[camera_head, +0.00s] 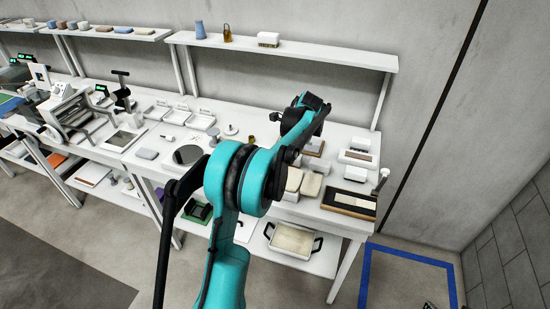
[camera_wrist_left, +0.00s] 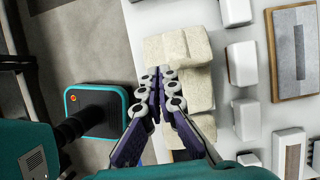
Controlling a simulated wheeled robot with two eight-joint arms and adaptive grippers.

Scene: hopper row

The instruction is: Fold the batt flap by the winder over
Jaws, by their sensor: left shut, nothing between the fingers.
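A cream, fuzzy batt (camera_wrist_left: 200,98) lies on the white table in the left wrist view, with a thicker flap-like piece (camera_wrist_left: 190,45) at its upper end. Cream pieces (camera_head: 312,185) also show beside my arm in the head view. My left gripper (camera_wrist_left: 163,76) is shut and empty, its fingertips in front of the batt's left edge; I cannot tell whether they touch it. In the head view my arm hides the fingers and part of the batt. A cranked machine (camera_head: 62,112) stands at far left; I cannot tell whether it is the winder. My right gripper is not in view.
A wood-framed board (camera_wrist_left: 273,50) and several white blocks (camera_wrist_left: 242,63) lie right of the batt. A tray with dark handles (camera_head: 293,240) sits on the lower shelf. An upper shelf (camera_head: 290,53) runs along the wall. The floor is open left of the table edge.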

